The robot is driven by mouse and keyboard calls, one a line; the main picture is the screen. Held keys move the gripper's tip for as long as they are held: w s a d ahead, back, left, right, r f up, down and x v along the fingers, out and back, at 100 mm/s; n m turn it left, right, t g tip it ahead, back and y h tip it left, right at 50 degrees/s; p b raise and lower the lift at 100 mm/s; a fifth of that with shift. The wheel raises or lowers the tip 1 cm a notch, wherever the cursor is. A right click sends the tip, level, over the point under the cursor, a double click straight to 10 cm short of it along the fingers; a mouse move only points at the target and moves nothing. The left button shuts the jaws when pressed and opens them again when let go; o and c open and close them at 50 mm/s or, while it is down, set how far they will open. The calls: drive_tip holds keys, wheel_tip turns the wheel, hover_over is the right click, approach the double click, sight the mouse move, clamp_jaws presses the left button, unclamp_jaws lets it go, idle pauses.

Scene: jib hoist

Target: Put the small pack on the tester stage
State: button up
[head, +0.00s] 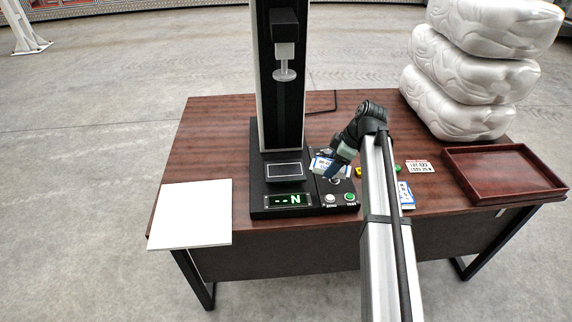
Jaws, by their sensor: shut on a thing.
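The tester (277,90) is a tall black and silver column on the table. Its stage (286,171) is a dark block with a pale outlined top, low in front of the column, and looks empty. A round pale press foot (285,74) hangs above it. My gripper (334,170) is shut on a small white and blue pack (322,165), just right of the stage and over the tester's button panel. The gripper partly hides the pack, and I cannot tell its exact height. Another white and blue pack (406,195) lies on the table right of my arm.
A display (289,199) and buttons (350,197) sit at the tester's front. A white board (191,213) lies at the left. A printed card (420,167), a red-brown tray (503,172) and stacked white bags (470,65) are at the right. The table's left rear is clear.

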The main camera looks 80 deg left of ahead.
drive_tip(key=s+a, duration=0.2)
drive_tip(key=s, duration=0.2)
drive_tip(key=s+a, duration=0.1)
drive_tip(key=s, duration=0.4)
drive_tip(key=s+a, duration=0.2)
drive_tip(key=s, duration=0.2)
drive_tip(key=shift+s+a, duration=0.25)
drive_tip(key=shift+a, duration=0.1)
drive_tip(key=shift+f, duration=1.75)
drive_tip(key=shift+c, duration=0.6)
drive_tip(key=o, duration=1.2)
drive_tip(key=v, duration=1.2)
